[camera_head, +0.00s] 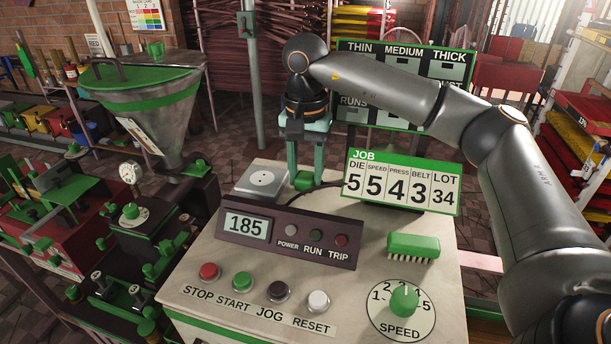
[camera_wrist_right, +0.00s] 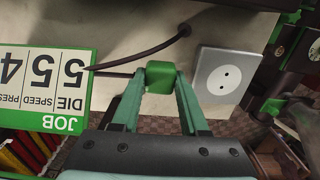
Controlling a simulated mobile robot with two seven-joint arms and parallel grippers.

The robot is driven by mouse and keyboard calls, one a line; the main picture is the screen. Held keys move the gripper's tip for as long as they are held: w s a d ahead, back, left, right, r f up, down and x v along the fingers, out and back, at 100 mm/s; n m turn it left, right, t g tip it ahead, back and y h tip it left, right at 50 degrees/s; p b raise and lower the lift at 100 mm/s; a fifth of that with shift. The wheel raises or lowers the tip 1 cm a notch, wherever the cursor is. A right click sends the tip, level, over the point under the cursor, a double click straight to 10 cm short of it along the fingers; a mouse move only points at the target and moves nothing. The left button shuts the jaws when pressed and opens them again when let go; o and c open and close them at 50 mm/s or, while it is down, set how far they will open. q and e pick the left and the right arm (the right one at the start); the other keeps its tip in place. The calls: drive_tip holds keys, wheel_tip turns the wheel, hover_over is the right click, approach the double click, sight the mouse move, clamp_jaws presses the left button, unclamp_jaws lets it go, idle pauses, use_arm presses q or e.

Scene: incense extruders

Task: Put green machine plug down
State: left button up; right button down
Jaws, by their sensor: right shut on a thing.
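The green machine plug (camera_head: 303,181) is between the fingertips of my right gripper (camera_head: 304,176), at the back of the console top. In the right wrist view the plug (camera_wrist_right: 160,77) shows as a green block, with both fingers of my right gripper (camera_wrist_right: 160,84) closed on it. A dark cord (camera_wrist_right: 141,54) runs nearby. A grey socket plate with two holes (camera_head: 262,181) lies beside the plug, to its left in the head view; it also shows in the right wrist view (camera_wrist_right: 222,77). The plug is apart from the socket. Whether it touches the console top is unclear. My left gripper is out of view.
The JOB sign (camera_head: 402,182) stands right of the plug. In front are the display box (camera_head: 288,238), several push buttons, a green brush (camera_head: 413,246) and the speed knob (camera_head: 404,299). A green-rimmed hopper (camera_head: 150,100) stands at left.

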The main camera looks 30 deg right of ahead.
sight(305, 175)
drive_tip(key=shift+f, duration=0.55)
drive_tip(key=shift+f+b, duration=0.35)
drive_tip(key=shift+f, duration=0.2)
drive_tip(key=shift+c, duration=2.1)
unclamp_jaws()
drive_tip(key=shift+r, duration=0.1)
wheel_tip(305, 175, up, 13)
drive_tip(key=p, duration=0.1)
drive_tip(key=shift+p, duration=0.4)
